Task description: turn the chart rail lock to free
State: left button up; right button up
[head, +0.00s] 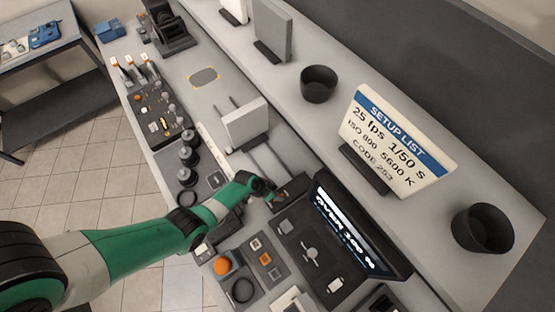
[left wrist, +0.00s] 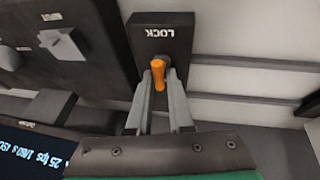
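The chart rail lock is a dark block (left wrist: 178,38) marked LOCK in the left wrist view, where the lettering appears upside down. An orange lever (left wrist: 159,76) stands out from it, its outer end pointing toward my gripper. My left gripper (left wrist: 160,84) has one finger on each side of the lever, close against it, and looks shut on it. In the head view my left gripper (head: 277,194) reaches the lock block (head: 293,188) at the near end of the rails; the lever is mostly hidden there. A white chart (head: 246,123) stands on the rails (head: 268,161). My right gripper is out of view.
A lit monitor (head: 345,232) and a dark panel with knobs (head: 310,252) sit right beside the lock. A setup list sign (head: 397,140) and dark cups (head: 318,84) stand on the raised shelf. An orange ball (head: 222,265) and switch panels crowd the desk below my arm.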

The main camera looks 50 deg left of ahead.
pick_arm(q)
grip_shut()
jog(key=shift+n, duration=0.4)
jog(key=n+y+p, duration=0.1)
jog(key=n, duration=0.1)
jog(key=shift+d+n+t, duration=0.15)
jog(key=shift+n+t, duration=0.15)
jog(key=n+y, duration=0.1)
jog(key=n, duration=0.1)
jog(key=shift+s+n+y, duration=0.1)
jog(key=shift+n+y, duration=0.2)
jog(key=shift+n, duration=0.1)
jog(key=n+y, duration=0.1)
jog(key=n, duration=0.1)
jog(key=shift+d+f+n, duration=0.1)
jog(key=shift+n, duration=0.2)
jog(key=n+y+b, duration=0.1)
jog(key=n+b, duration=0.1)
jog(key=n, duration=0.1)
jog(key=shift+n+g+y, duration=0.3)
jog(key=shift+g, duration=0.1)
jog(key=shift+d+n+g+y, duration=0.1)
jog(key=shift+n+g+y, duration=0.2)
jog(key=shift+n, duration=0.6)
jog(key=shift+n+g+y, duration=0.5)
jog(key=shift+n+g, duration=0.1)
jog(key=shift+n, duration=1.3)
